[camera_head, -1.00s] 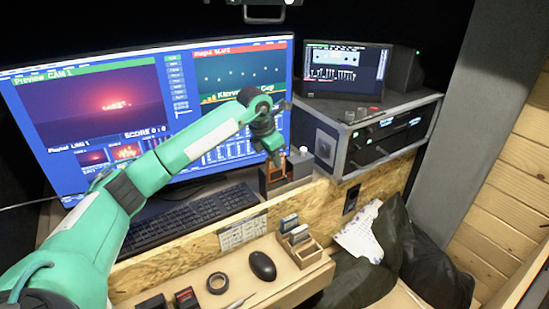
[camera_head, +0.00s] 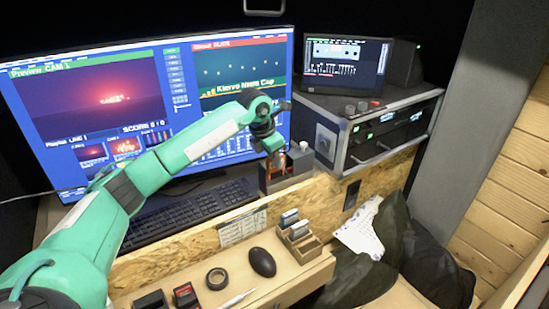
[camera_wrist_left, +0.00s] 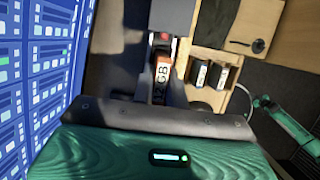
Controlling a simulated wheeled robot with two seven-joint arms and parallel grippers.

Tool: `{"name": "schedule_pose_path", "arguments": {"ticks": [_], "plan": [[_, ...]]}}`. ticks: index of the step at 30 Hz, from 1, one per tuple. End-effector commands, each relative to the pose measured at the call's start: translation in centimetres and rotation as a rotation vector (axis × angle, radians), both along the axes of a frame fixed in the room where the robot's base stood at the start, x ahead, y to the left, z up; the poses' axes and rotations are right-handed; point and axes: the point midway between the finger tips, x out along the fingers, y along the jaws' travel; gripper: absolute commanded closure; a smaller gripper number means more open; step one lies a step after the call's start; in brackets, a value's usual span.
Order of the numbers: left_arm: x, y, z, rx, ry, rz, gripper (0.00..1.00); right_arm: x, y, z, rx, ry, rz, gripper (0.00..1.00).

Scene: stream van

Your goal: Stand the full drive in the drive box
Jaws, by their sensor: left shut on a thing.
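My left gripper (camera_head: 273,151) is at the grey drive dock (camera_head: 300,164) in front of the monitor. It is shut on a drive with an orange and white label, which shows between the fingers in the left wrist view (camera_wrist_left: 161,78). The drive's lower end is at the dock; I cannot tell whether it is still seated in it. The drive box (camera_head: 305,254) is a small open wooden box on the front ledge, to the right of the mouse. Dark drives with pale labels stand in it (camera_head: 298,232), and they also show in the left wrist view (camera_wrist_left: 220,76).
A keyboard (camera_head: 190,213) lies left of the dock and a rack case (camera_head: 385,130) stands to its right. A mouse (camera_head: 262,262), a tape roll (camera_head: 217,279) and a pen (camera_head: 238,299) lie on the ledge. A raised board edge with a paper note (camera_head: 243,229) runs between dock and drive box.

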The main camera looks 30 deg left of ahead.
Motion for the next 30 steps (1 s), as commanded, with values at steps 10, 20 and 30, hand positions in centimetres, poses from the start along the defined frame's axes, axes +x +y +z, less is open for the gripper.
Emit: {"name": "schedule_pose_path", "arguments": {"ticks": [10, 20, 30], "plan": [[0.0, 0.0, -0.8, 0.000, 0.000, 0.000, 1.00, 0.0, 0.0, -0.6, 0.000, 0.000, 0.000, 1.00], [0.0, 0.0, -1.6, 0.000, 0.000, 0.000, 1.00, 0.0, 0.0, -1.0, 0.000, 0.000, 0.000, 1.00], [0.0, 0.0, -2.3, -0.001, -0.001, 0.000, 1.00, 0.0, 0.0, -1.5, 0.000, 0.000, 0.000, 1.00]]}}
